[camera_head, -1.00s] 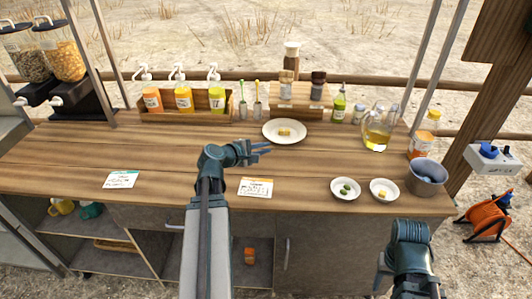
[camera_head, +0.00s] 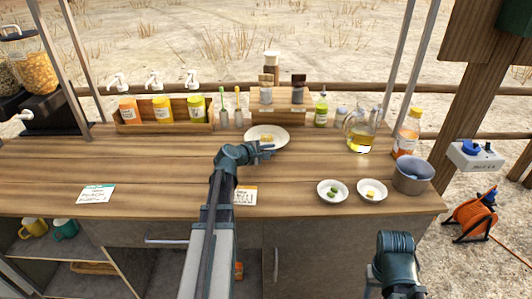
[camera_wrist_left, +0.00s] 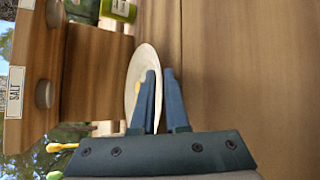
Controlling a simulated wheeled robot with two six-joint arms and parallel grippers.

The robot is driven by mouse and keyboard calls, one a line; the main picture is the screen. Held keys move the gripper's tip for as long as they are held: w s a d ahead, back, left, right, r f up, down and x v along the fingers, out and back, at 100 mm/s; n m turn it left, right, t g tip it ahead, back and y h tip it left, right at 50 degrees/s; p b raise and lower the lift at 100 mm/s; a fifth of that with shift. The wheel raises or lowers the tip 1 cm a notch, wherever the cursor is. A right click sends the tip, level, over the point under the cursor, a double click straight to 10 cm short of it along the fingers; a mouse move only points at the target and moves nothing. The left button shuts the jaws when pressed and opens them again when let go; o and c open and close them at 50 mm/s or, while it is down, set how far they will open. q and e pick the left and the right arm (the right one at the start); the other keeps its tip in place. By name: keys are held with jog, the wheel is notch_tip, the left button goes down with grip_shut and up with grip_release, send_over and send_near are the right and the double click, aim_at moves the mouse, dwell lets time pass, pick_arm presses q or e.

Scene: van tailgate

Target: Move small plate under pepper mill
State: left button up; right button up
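A white plate (camera_head: 267,135) with a yellow piece on it lies on the wooden counter, in front of the wooden riser. It also shows, strongly foreshortened, in the left wrist view (camera_wrist_left: 136,78). My left gripper (camera_head: 266,150) is at its near rim, fingers open. In the left wrist view, one finger overlaps the plate and the other is beside it, with a gap between; contact is unclear. A tall brown mill with a pale top (camera_head: 271,66), probably the pepper mill, stands at the riser. My right gripper (camera_head: 374,280) is low at the front right, its fingertips mostly hidden.
Two labelled shakers stand on the riser (camera_head: 283,101). A bottle rack (camera_head: 165,126) is at left. An oil jug (camera_head: 362,138), a jar (camera_head: 407,134) and a grey bucket (camera_head: 413,174) are at right. Two small dishes hold olives (camera_head: 332,191) and a yellow piece (camera_head: 371,191).

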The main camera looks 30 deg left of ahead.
aim_at(299, 157)
pick_arm(q)
grip_shut()
dwell(1.1)
dwell(0.4)
jog(key=shift+w+d, duration=0.8)
jog(key=shift+d, duration=0.8)
jog(key=shift+w+d, duration=0.8)
jog(key=shift+d, duration=0.8)
jog(key=shift+w+d, duration=0.8)
jog(key=shift+d, duration=0.8)
jog(key=shift+o, duration=2.1)
grip_release()
jog(key=shift+s, duration=0.1)
